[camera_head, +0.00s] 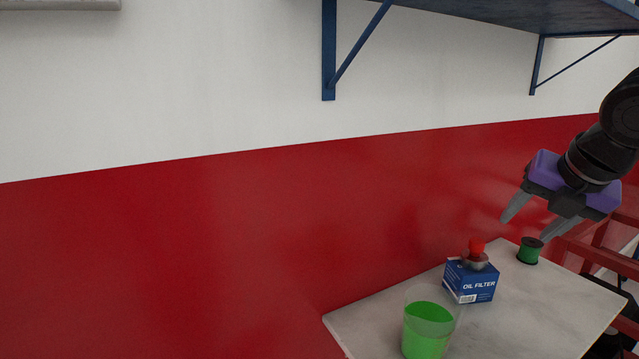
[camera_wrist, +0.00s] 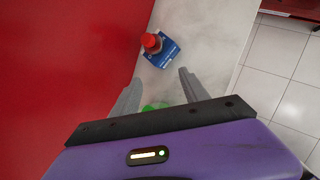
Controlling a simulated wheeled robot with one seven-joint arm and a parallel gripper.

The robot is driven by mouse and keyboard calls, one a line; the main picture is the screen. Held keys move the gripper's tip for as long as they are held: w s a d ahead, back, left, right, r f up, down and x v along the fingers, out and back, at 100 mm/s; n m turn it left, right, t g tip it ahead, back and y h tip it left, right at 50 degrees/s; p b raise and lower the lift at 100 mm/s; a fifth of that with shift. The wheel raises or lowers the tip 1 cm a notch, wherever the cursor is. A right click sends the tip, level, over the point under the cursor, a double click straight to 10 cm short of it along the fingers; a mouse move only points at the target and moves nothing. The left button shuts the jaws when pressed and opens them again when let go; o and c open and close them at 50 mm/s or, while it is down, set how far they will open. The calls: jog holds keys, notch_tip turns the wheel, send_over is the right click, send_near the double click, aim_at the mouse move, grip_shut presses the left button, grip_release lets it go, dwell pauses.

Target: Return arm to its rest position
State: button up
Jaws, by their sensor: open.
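My gripper (camera_head: 528,223) is open and empty, at the right of the head view. It is above the back part of the grey table top, with its fingers pointing down and left. In the wrist view my gripper (camera_wrist: 156,92) shows two grey fingers spread apart. Below the fingertips stands a small green cylinder with a dark top (camera_head: 530,250), apart from them in the head view. Part of something green (camera_wrist: 155,106) shows between the fingers in the wrist view.
A blue oil filter box (camera_head: 471,282) with a red-topped item (camera_head: 476,250) on it stands on the table (camera_head: 540,310). A clear cup with green content (camera_head: 427,330) is at the front. A red wall (camera_head: 200,270) borders the table. A blue shelf (camera_head: 500,12) hangs above.

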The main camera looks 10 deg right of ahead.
jog(key=w+a+r+m+t+y, duration=0.5)
jog(key=w+a+r+m+t, duration=0.3)
jog(key=a+m+t, duration=0.3)
jog(key=s+a+f+m+g+h, duration=0.1)
jog(key=s+a+f+m, duration=0.2)
jog(key=s+f, duration=0.8)
jog(key=s+a+f+m+h+p, duration=0.1)
jog(key=s+a+f+m, duration=0.3)
jog(key=s, duration=1.7)
jog(key=s+a+f+m+g+h+p, duration=0.1)
jog(key=s+a+f+m, duration=0.2)
jog(key=s+f+m, duration=0.6)
jog(key=s+f, duration=0.7)
jog(key=f, duration=0.3)
jog(key=shift+s+a+m+g+h, duration=0.15)
jog(key=shift+a+m+g+h, duration=0.15)
